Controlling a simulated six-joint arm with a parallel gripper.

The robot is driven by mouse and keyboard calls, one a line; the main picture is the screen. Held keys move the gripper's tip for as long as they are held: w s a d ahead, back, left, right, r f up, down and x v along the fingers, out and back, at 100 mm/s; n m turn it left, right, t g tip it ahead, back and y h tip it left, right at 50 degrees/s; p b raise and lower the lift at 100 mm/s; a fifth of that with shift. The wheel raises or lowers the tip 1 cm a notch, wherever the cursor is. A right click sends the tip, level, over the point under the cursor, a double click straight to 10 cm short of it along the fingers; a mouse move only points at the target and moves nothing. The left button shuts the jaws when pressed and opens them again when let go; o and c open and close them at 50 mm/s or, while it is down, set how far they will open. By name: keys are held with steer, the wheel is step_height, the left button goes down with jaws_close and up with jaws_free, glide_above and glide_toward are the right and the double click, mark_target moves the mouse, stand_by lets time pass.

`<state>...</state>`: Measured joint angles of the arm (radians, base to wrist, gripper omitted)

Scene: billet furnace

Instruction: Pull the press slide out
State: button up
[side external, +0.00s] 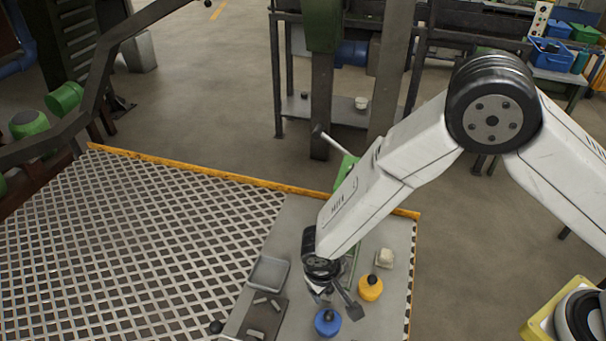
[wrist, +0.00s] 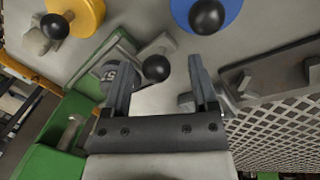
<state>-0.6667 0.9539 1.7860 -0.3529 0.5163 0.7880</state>
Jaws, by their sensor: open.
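My gripper (wrist: 160,62) is open, its two fingers spread apart and pointing down at the grey bench plate. In the wrist view a black ball knob (wrist: 156,68) shows between the fingers, with clear space on both sides. A grey metal piece (wrist: 158,46) lies beside the knob, next to a green frame (wrist: 88,60). I cannot tell for certain whether this knob belongs to the press slide. In the side view my gripper (side external: 335,298) is low over the bench, between the blue knobbed disc (side external: 327,323) and the yellow knobbed disc (side external: 370,289); my wrist hides much of the area.
The blue disc (wrist: 222,10) and yellow disc (wrist: 88,14) stand close beyond the fingers. A grey tray (side external: 268,272) and a dark plate with grey pieces (side external: 277,320) lie left. A pale block (side external: 385,258) is at right. Metal grating (side external: 140,240) spreads left.

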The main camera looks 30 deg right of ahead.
step_height(320, 180, up, 8)
steer(key=a, duration=0.1)
steer(key=shift+s+a+f, duration=0.2)
steer(key=shift+a, duration=0.05)
stand_by(0.5)
steer(key=s+d+r, duration=0.2)
steer(key=d+r, duration=0.2)
steer(key=d, duration=0.4)
steer(key=s+d+r+m+t+y, duration=0.1)
steer(key=s+d+r, duration=0.1)
steer(key=d, duration=0.6)
steer(key=s+d+r+m+t+y, duration=0.1)
steer(key=s+d+r, duration=0.1)
steer(key=d+r, duration=0.3)
steer(key=d, duration=0.4)
steer(key=shift+s+r, duration=0.2)
steer(key=shift+r, duration=0.1)
